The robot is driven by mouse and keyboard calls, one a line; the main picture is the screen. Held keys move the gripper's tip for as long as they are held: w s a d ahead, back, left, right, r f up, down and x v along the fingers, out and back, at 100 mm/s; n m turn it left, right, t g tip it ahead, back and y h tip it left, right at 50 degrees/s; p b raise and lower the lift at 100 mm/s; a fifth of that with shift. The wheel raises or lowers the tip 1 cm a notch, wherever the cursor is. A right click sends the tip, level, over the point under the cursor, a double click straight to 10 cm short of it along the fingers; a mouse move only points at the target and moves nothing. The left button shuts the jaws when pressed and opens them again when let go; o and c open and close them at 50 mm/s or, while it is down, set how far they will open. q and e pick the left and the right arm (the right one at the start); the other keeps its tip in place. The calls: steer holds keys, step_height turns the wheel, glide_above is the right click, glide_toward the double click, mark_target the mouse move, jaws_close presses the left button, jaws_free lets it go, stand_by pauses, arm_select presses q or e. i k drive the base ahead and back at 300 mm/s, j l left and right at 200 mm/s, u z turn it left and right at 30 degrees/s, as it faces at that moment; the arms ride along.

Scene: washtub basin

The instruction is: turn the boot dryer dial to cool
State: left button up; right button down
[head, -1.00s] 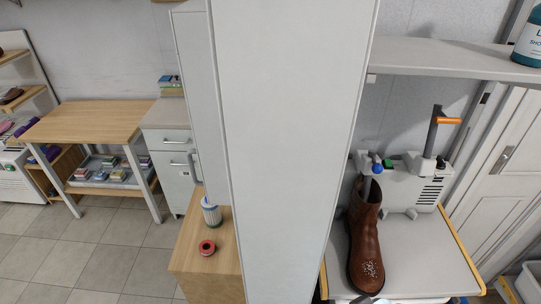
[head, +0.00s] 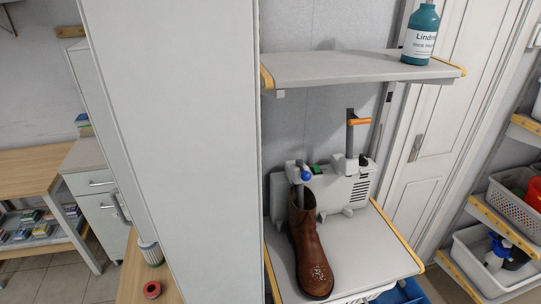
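The boot dryer (head: 336,190) is a light grey unit with a black vent grille, standing at the back of a grey shelf. A blue knob (head: 306,176) shows at its left, close to the boot's top; I cannot tell if it is the dial. A small green part (head: 316,169) and a dark part (head: 363,160) sit on its top. An upright post with an orange handle (head: 359,122) rises at its right. A brown boot (head: 308,245) stands in front, at the left tube. Dial markings are too small to read. Neither gripper is in view.
A tall white panel (head: 180,150) blocks the view left of the dryer. An upper shelf (head: 350,69) holds a teal bottle (head: 420,35). Baskets (head: 515,200) stand on a rack at the right.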

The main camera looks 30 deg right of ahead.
mark_target(363, 161)
steer(key=k+z, duration=0.2)
steer(key=z, duration=0.15)
steer(key=k+l+z, duration=0.1)
steer(key=z, duration=0.2)
steer(key=k+l+z, duration=0.2)
steer(key=z, duration=0.15)
steer(key=k, duration=0.1)
